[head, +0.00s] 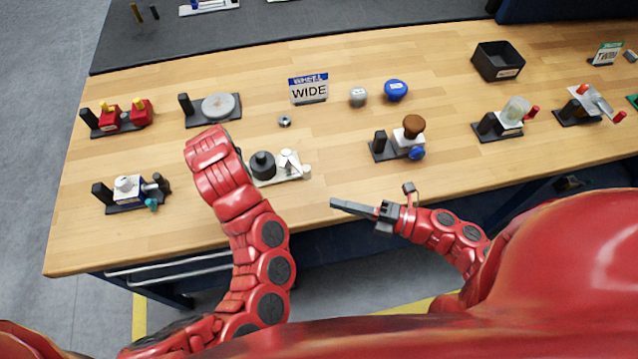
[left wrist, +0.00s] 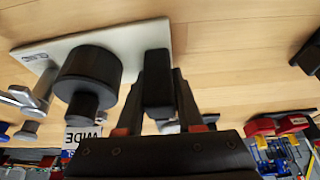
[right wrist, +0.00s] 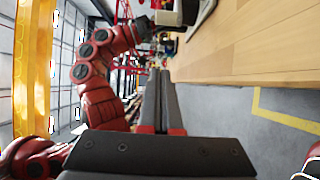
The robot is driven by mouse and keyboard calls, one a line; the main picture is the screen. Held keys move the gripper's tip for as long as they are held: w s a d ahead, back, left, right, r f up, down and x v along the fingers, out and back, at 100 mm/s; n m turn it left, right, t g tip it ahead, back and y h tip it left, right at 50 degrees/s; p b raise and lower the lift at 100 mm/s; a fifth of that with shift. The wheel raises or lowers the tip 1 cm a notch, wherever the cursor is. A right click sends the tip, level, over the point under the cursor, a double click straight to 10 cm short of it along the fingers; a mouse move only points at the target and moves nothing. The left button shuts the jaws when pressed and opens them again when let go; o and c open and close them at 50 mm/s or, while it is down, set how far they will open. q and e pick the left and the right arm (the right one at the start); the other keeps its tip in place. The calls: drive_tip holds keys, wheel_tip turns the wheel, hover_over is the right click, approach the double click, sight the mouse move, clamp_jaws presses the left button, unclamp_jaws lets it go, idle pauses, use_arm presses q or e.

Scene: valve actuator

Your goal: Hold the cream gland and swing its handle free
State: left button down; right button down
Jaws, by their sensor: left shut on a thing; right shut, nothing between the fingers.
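The cream gland is a cream base plate (head: 273,181) near the table's front edge, left of centre. It carries a black stepped cylinder (head: 263,164) and a pale metal handle (head: 289,163). In the left wrist view the plate (left wrist: 125,40), cylinder (left wrist: 88,76) and handle (left wrist: 38,92) show close up. My left gripper (left wrist: 158,75) is shut on the black upright block at the plate's end; the head view hides this behind my left wrist.
A loose nut (head: 285,121) and a WIDE sign (head: 309,91) lie behind. Wood between the gland and the brown-knob fixture is clear.

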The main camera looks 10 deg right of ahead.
sight(308, 175)
use_arm(q)
drive_tip(key=shift+d+f, duration=0.1)
use_arm(e)
drive_tip(key=x, duration=0.9)
drive_tip(key=shift+a, duration=0.2)
drive_tip(key=w+d, duration=0.2)
drive_tip(key=shift+w+f, duration=0.1)
drive_tip(key=shift+w, duration=0.15)
drive_tip(key=shift+w+d, duration=0.25)
drive_tip(key=shift+d, duration=0.1)
drive_tip(key=shift+w+d, duration=0.15)
drive_tip(key=shift+w+d+n+g+y, duration=0.2)
drive_tip(key=shift+d+n+g+y, duration=0.15)
drive_tip(key=shift+g, duration=0.25)
drive_tip(key=shift+w+d, duration=0.2)
drive_tip(key=shift+d, duration=0.35)
